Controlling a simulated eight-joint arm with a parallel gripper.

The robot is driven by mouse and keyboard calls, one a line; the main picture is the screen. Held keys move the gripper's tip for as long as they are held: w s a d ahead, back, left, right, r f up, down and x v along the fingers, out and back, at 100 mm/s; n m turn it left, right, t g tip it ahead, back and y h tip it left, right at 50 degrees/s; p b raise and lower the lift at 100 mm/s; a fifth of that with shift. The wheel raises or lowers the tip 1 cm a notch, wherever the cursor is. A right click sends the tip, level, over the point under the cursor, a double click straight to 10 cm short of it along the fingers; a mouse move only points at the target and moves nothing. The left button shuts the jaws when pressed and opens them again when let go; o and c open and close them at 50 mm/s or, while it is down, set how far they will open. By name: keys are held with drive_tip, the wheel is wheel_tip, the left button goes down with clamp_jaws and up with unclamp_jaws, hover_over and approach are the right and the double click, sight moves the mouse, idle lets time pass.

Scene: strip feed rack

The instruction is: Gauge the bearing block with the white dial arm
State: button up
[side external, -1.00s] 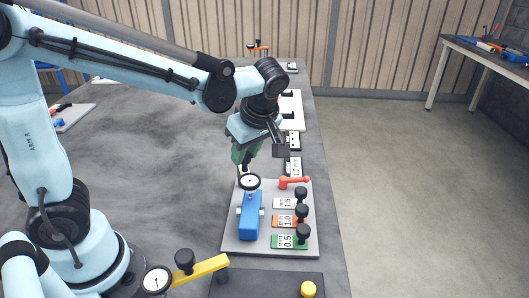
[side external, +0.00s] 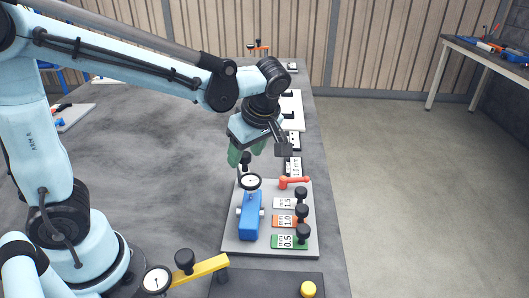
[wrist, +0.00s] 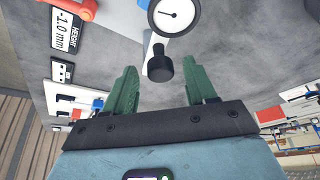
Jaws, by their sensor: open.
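The blue bearing block (side external: 250,222) sits on a light grey plate. The round dial (side external: 250,181) of the white arm is over the block's far end; it also shows at the top of the wrist view (wrist: 173,14). Behind the dial stands the arm's black knob (side external: 245,161). My gripper (side external: 247,156) is open, its green fingers around the knob's top. In the wrist view the knob (wrist: 159,65) lies between the spread fingers, with a gap to each. Most of the white arm's bar is hidden.
A red handle (side external: 293,181) and several black knobs beside 1.5, 1.0 and 0.5 labels stand right of the block. In front are a yellow bar (side external: 205,268) with another dial (side external: 156,280) and a dark plate with a yellow knob (side external: 308,289).

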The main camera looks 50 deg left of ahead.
drive_tip(key=v, duration=1.2)
idle(0.8)
drive_tip(key=x, duration=1.2)
drive_tip(key=shift+f, duration=0.15)
drive_tip(key=shift+s+a+m, duration=0.1)
drive_tip(key=shift+s+m, duration=0.15)
drive_tip(key=shift+m, duration=0.25)
drive_tip(key=shift+s+a+m+t, duration=0.15)
drive_tip(key=shift+s+m+t, duration=0.15)
drive_tip(key=shift+m, duration=0.25)
drive_tip(key=shift+s+a+m+t, duration=0.15)
drive_tip(key=shift+m+t, duration=0.15)
drive_tip(key=shift+m, duration=0.25)
idle(0.9)
idle(2.1)
